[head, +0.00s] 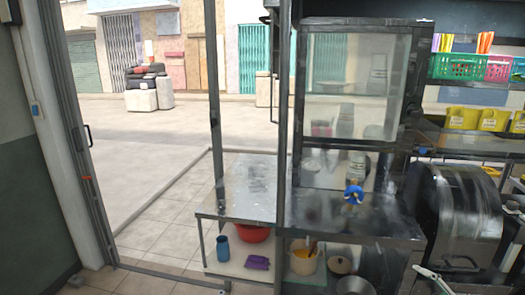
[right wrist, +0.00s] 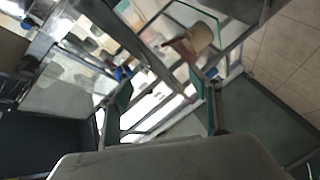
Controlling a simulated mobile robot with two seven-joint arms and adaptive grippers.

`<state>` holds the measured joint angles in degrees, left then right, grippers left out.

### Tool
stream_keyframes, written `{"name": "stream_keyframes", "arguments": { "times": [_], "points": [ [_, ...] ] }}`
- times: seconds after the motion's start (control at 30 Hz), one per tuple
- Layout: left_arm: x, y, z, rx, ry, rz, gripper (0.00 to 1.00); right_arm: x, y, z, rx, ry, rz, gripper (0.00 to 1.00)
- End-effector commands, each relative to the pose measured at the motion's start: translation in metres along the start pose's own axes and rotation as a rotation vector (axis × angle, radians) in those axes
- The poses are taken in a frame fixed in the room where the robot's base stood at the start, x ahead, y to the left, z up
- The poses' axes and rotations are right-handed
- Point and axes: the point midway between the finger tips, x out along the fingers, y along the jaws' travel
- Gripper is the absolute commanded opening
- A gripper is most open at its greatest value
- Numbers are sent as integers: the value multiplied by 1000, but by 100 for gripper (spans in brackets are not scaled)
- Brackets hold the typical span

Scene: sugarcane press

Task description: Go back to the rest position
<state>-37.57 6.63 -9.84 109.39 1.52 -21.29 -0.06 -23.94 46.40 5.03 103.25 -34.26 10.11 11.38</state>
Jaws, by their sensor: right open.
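My right gripper (right wrist: 162,88) shows in the right wrist view with its two fingers well apart. I see nothing held between them. Steel framework and bright glass-like panels lie beyond the fingers. My left gripper is in neither view. In the head view, a pale, dark-edged piece (head: 438,278) shows at the bottom right; I cannot tell clearly what part it is.
A steel counter (head: 310,215) with a glass-fronted cabinet (head: 355,85) and blue knob (head: 354,192) stands ahead. Below are a red bowl (head: 255,234), blue cup (head: 223,249) and beige pot (head: 304,262). A dark rounded machine (head: 460,215) stands right. Floor is open at left.

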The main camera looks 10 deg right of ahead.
Motion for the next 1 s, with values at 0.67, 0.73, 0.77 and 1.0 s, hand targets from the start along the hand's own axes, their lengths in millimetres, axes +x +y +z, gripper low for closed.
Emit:
{"name": "stream_keyframes", "arguments": {
  "times": [0.67,0.73,0.77,1.0],
  "points": [
    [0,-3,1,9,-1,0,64,-81,-350,-136,906,-447,-229,63],
    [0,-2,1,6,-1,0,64,-82,-354,-141,918,-452,-237,63],
    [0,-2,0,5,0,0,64,-82,-355,-142,920,-453,-239,63],
    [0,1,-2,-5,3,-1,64,-82,-355,-142,920,-453,-239,63]
  ]
}}
